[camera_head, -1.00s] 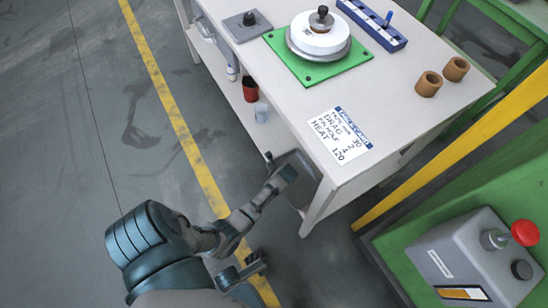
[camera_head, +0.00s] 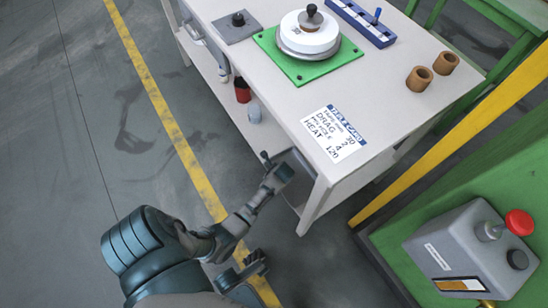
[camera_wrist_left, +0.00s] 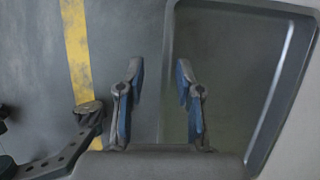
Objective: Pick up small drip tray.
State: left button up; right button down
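The small drip tray (camera_head: 299,168) is a grey, shallow tray at the near end of the bench, below its top. In the head view the bench and my arm partly hide it. In the left wrist view the tray (camera_wrist_left: 225,75) fills much of the right side, with a raised rim and rounded corners. My left gripper (camera_head: 280,173) is at the tray's left side. In the left wrist view the left gripper (camera_wrist_left: 158,85) is open, its blue-padded fingers on either side of the tray's left edge. I cannot tell whether they touch it.
The bench (camera_head: 262,78) carries a green plate (camera_head: 305,68) with a white round part, a label card (camera_head: 334,132) and two brown cylinders (camera_head: 419,78). A red cup (camera_head: 242,90) stands on its lower shelf.

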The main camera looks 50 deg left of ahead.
pick_arm(q)
jog(key=v, duration=0.9)
jog(key=shift+r, duration=0.2)
jog(key=shift+d, duration=0.1)
